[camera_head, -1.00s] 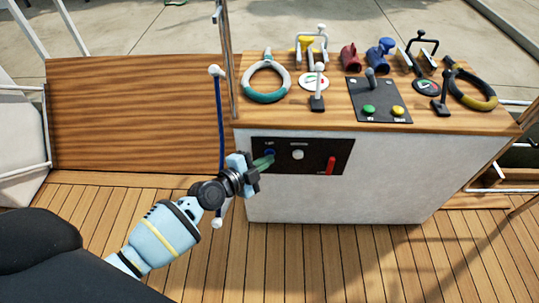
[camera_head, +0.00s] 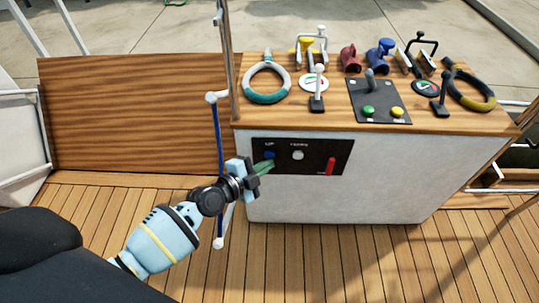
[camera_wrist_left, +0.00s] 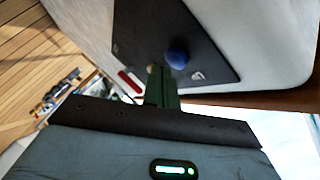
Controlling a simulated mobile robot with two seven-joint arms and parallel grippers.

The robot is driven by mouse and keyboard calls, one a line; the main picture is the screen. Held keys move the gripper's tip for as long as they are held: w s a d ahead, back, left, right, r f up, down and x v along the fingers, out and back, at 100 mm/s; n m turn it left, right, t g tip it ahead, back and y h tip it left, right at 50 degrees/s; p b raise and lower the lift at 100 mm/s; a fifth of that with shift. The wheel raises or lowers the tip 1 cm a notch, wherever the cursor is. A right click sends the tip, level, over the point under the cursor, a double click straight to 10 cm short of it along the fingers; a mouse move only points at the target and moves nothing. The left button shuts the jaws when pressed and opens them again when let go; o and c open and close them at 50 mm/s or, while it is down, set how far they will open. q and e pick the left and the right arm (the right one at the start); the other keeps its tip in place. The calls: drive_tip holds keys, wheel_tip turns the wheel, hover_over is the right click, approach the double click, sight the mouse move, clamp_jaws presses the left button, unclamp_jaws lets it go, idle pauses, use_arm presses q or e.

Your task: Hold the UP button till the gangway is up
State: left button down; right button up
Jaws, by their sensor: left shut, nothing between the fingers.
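The blue UP button (camera_head: 269,155) sits at the left end of a black panel (camera_head: 317,165) on the white console's front. My left gripper (camera_head: 263,168) is shut and empty, its green fingertips just below the button in the head view. In the left wrist view the blue button (camera_wrist_left: 178,56) stands out from the panel beyond the shut fingertips (camera_wrist_left: 160,72); it looks clear of them, though contact is hard to judge. A wooden board (camera_head: 130,115), possibly the gangway, lies left of the console. A blue pole with white ends (camera_head: 218,130) stands before it. My right gripper is not in view.
On the same panel are a white button (camera_head: 298,155) and a red lever (camera_head: 330,166). The console top (camera_head: 300,118) carries levers, gauges, rings and a box with green and yellow buttons. The plank deck (camera_head: 330,265) in front is clear.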

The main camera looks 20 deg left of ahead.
use_arm(q)
drive_tip(key=shift+s+d, duration=0.1)
drive_tip(key=shift+s, duration=0.15)
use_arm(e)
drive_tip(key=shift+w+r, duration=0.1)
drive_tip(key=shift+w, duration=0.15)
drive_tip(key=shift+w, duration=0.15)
